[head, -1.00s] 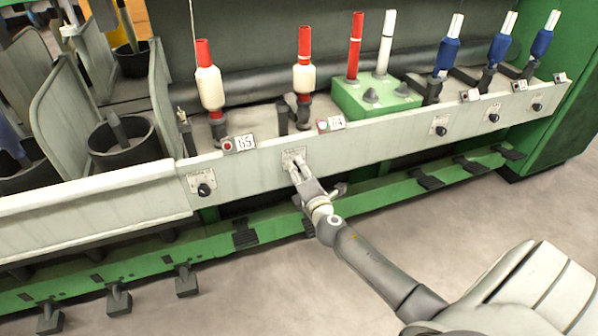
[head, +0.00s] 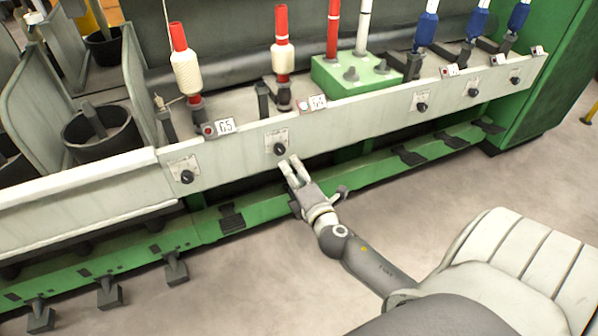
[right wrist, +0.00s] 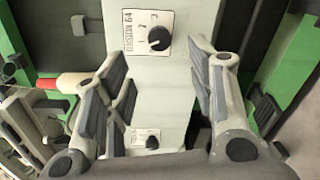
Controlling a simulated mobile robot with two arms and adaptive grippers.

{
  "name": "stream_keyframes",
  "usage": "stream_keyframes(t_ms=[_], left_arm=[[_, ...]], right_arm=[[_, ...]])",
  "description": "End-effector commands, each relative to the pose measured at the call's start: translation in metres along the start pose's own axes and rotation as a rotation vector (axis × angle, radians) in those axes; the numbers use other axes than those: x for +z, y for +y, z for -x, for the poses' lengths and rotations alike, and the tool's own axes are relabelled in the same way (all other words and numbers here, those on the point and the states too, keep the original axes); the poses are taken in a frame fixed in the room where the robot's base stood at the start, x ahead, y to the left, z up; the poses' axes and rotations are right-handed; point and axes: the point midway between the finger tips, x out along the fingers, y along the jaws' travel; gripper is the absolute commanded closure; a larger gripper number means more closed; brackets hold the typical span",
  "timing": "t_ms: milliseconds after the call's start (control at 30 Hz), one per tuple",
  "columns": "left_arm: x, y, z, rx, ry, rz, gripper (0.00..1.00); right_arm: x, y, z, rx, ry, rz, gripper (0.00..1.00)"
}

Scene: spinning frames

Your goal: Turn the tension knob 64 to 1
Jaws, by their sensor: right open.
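The tension knob 64 (head: 280,149) is a small black knob on a pale plate on the machine's front rail, below the 64 tag (head: 318,102). In the right wrist view the knob (right wrist: 158,39) sits on a plate reading "TENSION 64" with marks 1, 2 and 3. I cannot tell surely which mark its pointer faces. My right gripper (head: 288,164) is open and empty, just below and in front of the knob, apart from it. In the right wrist view the gripper's fingers (right wrist: 160,60) stand apart on either side of the rail. My left gripper is not in view.
Another knob (head: 187,177) is on the rail to the left, under the 65 tag (head: 225,126). More knobs sit to the right, such as one (head: 422,107). Bobbins stand above the rail, and a green beam (head: 205,231) with pedals runs below. Floor in front is clear.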

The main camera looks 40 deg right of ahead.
Motion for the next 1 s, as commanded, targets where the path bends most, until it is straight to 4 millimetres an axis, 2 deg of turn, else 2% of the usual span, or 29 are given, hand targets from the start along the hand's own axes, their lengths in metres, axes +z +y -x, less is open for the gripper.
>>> stream_keyframes(t_ms=[100,300,867,1000], left_arm=[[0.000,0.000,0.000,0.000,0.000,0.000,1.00],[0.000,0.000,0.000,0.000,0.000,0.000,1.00],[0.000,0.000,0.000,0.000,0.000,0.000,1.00],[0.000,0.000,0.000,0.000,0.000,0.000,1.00]], right_arm=[[-0.001,-0.001,0.015,-0.002,0.001,-0.002,0.49],[0.000,0.000,0.027,0.000,0.000,-0.001,0.49],[0.000,0.000,0.028,0.000,0.001,-0.001,0.49],[0.002,-0.001,0.032,-0.019,-0.022,-0.057,0.49]])
